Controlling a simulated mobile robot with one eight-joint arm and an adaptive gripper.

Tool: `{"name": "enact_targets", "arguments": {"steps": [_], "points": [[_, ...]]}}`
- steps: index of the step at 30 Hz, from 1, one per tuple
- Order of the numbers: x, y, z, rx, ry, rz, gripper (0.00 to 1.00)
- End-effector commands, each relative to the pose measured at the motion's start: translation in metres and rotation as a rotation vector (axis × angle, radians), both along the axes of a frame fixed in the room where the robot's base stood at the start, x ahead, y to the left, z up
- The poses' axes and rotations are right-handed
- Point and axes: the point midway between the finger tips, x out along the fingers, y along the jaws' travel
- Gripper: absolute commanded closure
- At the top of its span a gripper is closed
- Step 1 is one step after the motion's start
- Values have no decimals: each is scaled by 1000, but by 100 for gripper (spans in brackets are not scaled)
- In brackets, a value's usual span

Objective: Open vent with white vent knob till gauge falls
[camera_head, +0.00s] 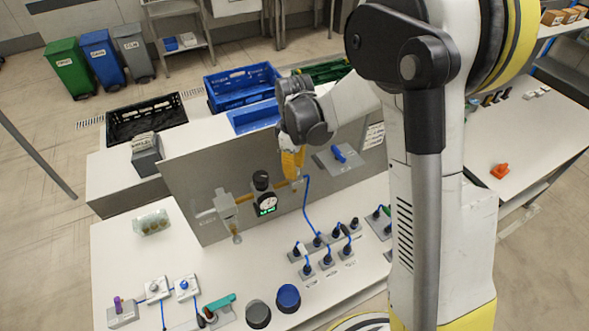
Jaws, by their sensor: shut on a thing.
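A grey panel (188,178) stands upright on the white bench. A pipe assembly on it carries a round gauge (267,201) with a white face and a green-lit readout below; the needle is too small to read. My gripper (292,172), with yellow fingers, points down at the right end of this pipe, right of the gauge. It is shut on a small part there, which looks like the vent knob and is mostly hidden by the fingers. A pale valve body (225,205) sits on the pipe's left part.
A blue cable (307,205) hangs just right of my gripper, down to several black plugs (317,241). A grey plate with a blue handle (339,154) is to the right. Blue crates (240,84) and a black crate (147,118) stand behind the panel.

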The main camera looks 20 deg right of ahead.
Motion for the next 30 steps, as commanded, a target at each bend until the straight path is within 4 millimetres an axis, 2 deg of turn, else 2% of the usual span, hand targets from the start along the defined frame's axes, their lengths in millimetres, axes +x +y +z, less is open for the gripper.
{"name": "enact_targets", "arguments": {"steps": [8,30], "points": [[0,0,-3,0,0,-172,100],[0,0,-2,0,0,-870,100]]}}
